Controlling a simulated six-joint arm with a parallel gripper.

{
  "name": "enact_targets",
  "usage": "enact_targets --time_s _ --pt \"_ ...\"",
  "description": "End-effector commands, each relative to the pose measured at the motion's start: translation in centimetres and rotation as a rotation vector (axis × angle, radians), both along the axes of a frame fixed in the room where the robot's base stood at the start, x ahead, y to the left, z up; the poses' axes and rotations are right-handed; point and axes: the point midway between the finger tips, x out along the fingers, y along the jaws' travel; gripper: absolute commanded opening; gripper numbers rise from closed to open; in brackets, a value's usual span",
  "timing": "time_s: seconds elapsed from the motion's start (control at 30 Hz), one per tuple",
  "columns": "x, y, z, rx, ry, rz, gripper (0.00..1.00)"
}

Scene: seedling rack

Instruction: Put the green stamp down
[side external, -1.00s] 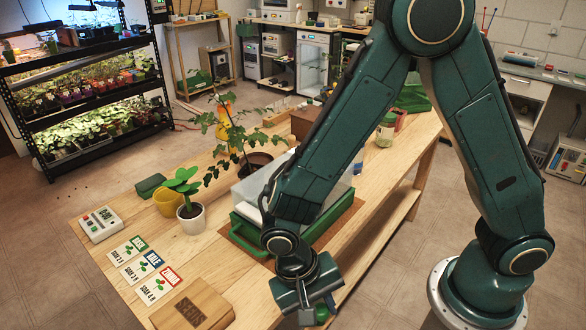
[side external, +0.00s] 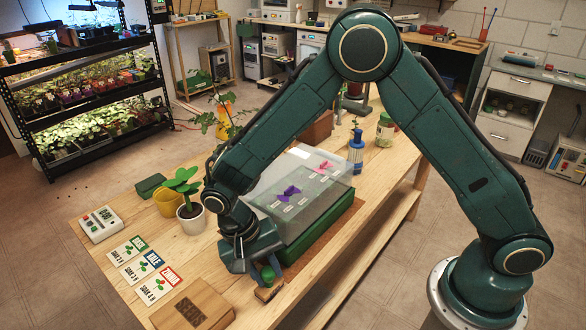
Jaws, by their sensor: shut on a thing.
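The green stamp (side external: 267,274) has a round green knob above a pale wooden block. It is at the table's front edge, in front of the green tray (side external: 322,232) with its clear lid. My gripper (side external: 262,268) is shut on the stamp and points downward. The gripper body hides part of the knob. The block is at or just above the tabletop; I cannot tell whether it touches.
Seed cards (side external: 142,266) lie to the left, with a wooden box (side external: 192,306) in front. A white pot (side external: 192,221) with a plant and a yellow cup (side external: 167,201) stand behind. A blue bottle (side external: 356,155) stands beyond the tray. A little bare wood lies between cards and gripper.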

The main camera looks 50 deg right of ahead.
Motion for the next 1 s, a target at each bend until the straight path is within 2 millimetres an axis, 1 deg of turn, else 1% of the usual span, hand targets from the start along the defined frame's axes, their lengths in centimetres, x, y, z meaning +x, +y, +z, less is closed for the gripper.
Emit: enact_targets --time_s 0.03,0.17,0.43,0.53,0.87,1.0 --pt "0.6 0.0 0.0 0.000 0.000 -0.001 0.04" --pt "1.5 0.0 0.0 -0.001 0.000 -0.002 0.04" --pt "1.7 0.0 0.0 -0.001 0.000 -0.001 0.04" --pt "2.1 0.0 0.0 -0.001 0.000 -0.001 0.04" --pt "5.2 0.0 0.0 -0.001 0.001 -0.001 0.04" --pt "5.1 0.0 -1.3 -0.001 0.003 0.001 0.04"
